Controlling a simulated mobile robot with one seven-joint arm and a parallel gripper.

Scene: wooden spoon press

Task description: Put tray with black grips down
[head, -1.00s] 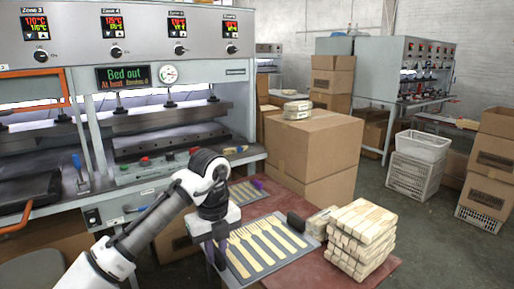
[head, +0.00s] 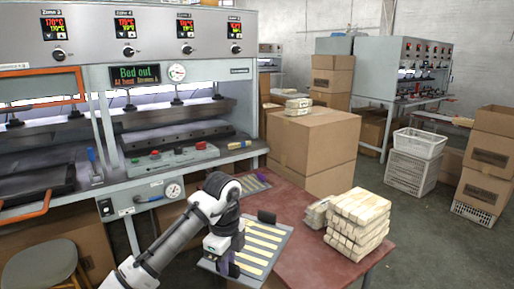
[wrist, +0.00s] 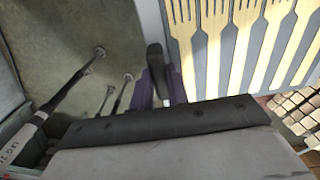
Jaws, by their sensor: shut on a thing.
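The grey tray (head: 286,231) carries a row of pale wooden fork-shaped blanks. Its far black grip (head: 266,216) shows at the tray's back edge. My gripper (head: 222,262) is at the tray's near left edge. In the wrist view the purple fingers of my gripper (wrist: 165,85) are shut on the near black grip (wrist: 154,62), with the tray (wrist: 185,75) extending to the upper right. The tray overlaps the left part of the red table (head: 310,262) in the head view. I cannot tell whether it touches the tabletop.
A second tray with a purple grip (head: 262,177) lies further back on the table. Stacked wooden blanks (head: 358,225) stand at the table's right. A large carton (head: 313,140) is behind. The press (head: 165,130) stands at left, a stool (head: 42,268) lower left.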

